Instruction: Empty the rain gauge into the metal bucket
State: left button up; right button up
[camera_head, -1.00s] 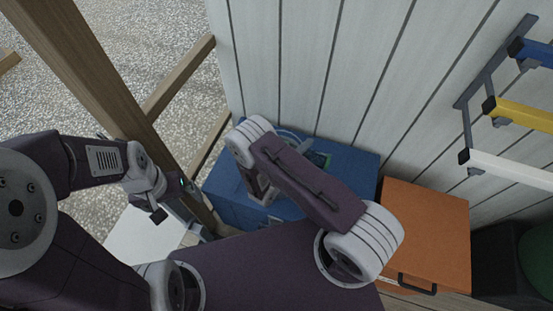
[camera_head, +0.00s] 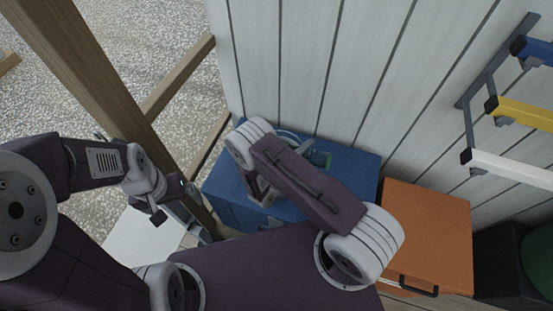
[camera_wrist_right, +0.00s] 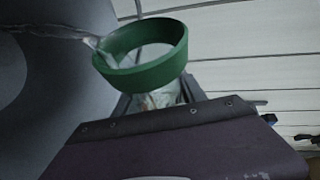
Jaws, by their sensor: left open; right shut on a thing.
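The rain gauge, with a green rim (camera_wrist_right: 145,60) and a clear body (camera_wrist_right: 160,95), is held between the fingers of my right gripper (camera_wrist_right: 158,98). In the right wrist view a clear stream of water (camera_wrist_right: 50,32) runs from its rim toward the left, over the grey curved metal bucket (camera_wrist_right: 60,75).
The bucket is over a blue cabinet (camera_head: 352,170) against the white plank wall (camera_head: 300,60). An orange cabinet (camera_head: 430,225) stands to its right. Wooden posts (camera_head: 90,60) are at the left, and a wall rack (camera_head: 500,100) is at the right.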

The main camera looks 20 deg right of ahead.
jog(key=shift+w+a+f+n+h+b, duration=0.15)
jog(key=shift+n+h+b, duration=0.15)
jog(key=shift+n+b, duration=0.35)
dwell(0.4)
jog(key=shift+a+r+b, duration=0.1)
jog(key=shift+r+b, duration=0.15)
jog(key=shift+b, duration=0.05)
